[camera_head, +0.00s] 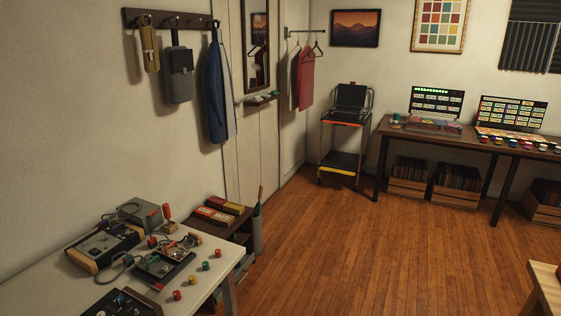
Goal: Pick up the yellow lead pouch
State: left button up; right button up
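A yellow, narrow pouch (149,48), which looks like the lead pouch, hangs at the far left of a dark wall rack (170,20). A paler strip hangs against its left side. A grey bag (179,75) hangs just to its right on the same rack, with a small gap between them. A blue garment (215,85) hangs at the rack's right end. Neither of my grippers shows in this view.
A white table (210,279) with electronic devices and several coloured knobs stands at the lower left, below the rack. A low dark shelf (230,228) is beside it. A long desk (460,135) with screens lines the back right. The wooden floor (350,240) is open in the middle.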

aim_at(231, 207)
jog(key=i+l+z, duration=0.1)
jog(key=i+z, duration=0.4)
jog(key=i, duration=1.25)
